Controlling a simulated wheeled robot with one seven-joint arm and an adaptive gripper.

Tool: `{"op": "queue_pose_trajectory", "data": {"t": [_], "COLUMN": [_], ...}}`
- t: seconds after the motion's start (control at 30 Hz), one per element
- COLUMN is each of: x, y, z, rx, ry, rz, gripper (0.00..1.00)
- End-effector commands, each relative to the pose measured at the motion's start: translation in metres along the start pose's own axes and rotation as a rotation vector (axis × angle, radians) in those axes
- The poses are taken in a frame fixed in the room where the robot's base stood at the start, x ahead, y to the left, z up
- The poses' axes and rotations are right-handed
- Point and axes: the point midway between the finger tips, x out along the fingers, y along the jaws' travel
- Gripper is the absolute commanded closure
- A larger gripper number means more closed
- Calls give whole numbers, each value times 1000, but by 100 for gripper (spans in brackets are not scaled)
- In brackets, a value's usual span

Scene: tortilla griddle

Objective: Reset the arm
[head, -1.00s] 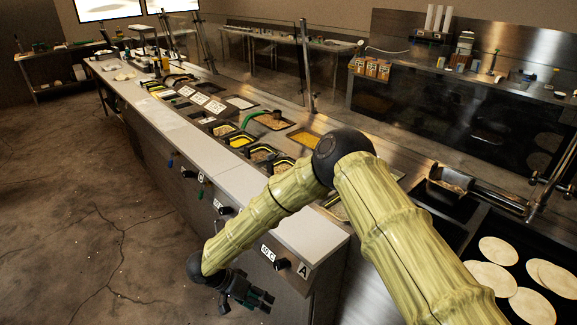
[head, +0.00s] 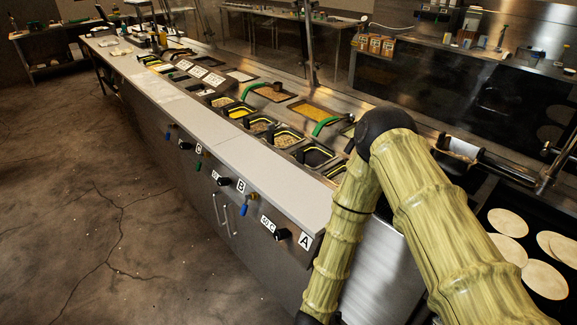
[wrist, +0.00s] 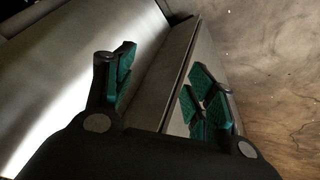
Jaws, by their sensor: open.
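My arm, with bamboo-like links, shows in the right half of the head view, folded down in front of the counter's near end. My gripper is below the head view's lower edge. In the wrist view my gripper (wrist: 160,92) is open, its green-padded fingers apart with nothing between them. Behind the fingers are a metal panel and its edge.
The long serving counter (head: 205,135) with several food pans runs from near centre to far left. The griddle (head: 490,200) with several tortillas (head: 507,222) is at right. Open cracked floor (head: 80,220) lies at left.

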Motion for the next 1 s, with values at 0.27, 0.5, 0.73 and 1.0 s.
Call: {"op": "queue_pose_trajectory", "data": {"t": [0.27,0.5,0.73,1.0], "x": [0,-34,-50,-50], "y": [76,125,141,141], "z": [116,194,215,214], "rx": [-64,-79,-80,-80], "ry": [-212,-411,-476,-476], "rz": [-162,-239,-260,-260], "gripper": [45,45,45,45]}}
